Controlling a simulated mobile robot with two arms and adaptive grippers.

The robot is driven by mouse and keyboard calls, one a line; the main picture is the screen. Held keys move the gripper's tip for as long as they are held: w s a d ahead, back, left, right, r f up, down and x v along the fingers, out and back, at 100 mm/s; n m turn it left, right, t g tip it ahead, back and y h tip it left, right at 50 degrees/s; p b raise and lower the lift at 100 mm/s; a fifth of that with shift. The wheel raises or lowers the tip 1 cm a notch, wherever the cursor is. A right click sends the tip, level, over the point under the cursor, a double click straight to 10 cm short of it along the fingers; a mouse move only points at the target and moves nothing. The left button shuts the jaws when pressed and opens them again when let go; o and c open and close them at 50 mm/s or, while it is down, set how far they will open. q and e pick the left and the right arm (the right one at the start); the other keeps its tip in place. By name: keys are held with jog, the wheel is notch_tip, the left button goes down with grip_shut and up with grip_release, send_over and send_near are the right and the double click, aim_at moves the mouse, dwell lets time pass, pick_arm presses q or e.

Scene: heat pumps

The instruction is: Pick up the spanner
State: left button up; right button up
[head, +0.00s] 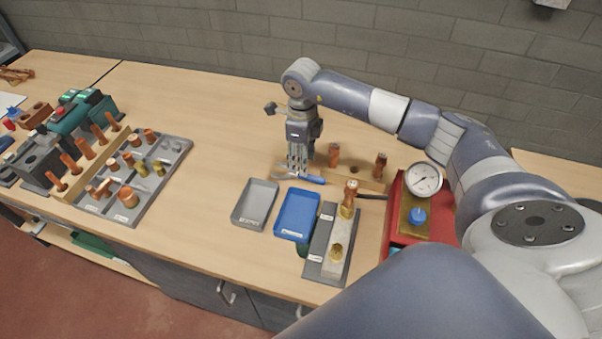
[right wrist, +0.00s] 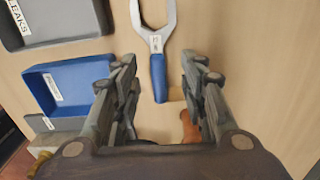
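The spanner (head: 312,179) lies on the wooden bench behind the blue tray, its blue handle pointing right and its metal jaw partly hidden by my right gripper. In the right wrist view the spanner (right wrist: 158,75) shows its grey open jaw at the top and its blue handle reaching down between the fingers. My right gripper (head: 298,168) points down over the spanner. In the right wrist view the right gripper (right wrist: 160,70) is open, with a finger on each side of the handle and gaps between. My left gripper is not in view.
A grey tray (head: 246,222) and a blue tray (head: 276,230) stand in front. A grey fixture with brass and copper parts (head: 311,262) and a red gauge unit (head: 393,218) stand to the right. Copper fittings (head: 334,154) stand behind. The bench left of the gripper is clear.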

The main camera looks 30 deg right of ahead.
aim_at(310, 177)
jog(key=f+p, duration=0.2)
jog(key=f, duration=0.1)
jog(key=shift+s+a+f, duration=0.1)
jog(key=shift+a+f, duration=0.1)
jog(key=shift+f, duration=0.65)
jog(key=c, duration=0.9)
jog(key=shift+r, duration=0.15)
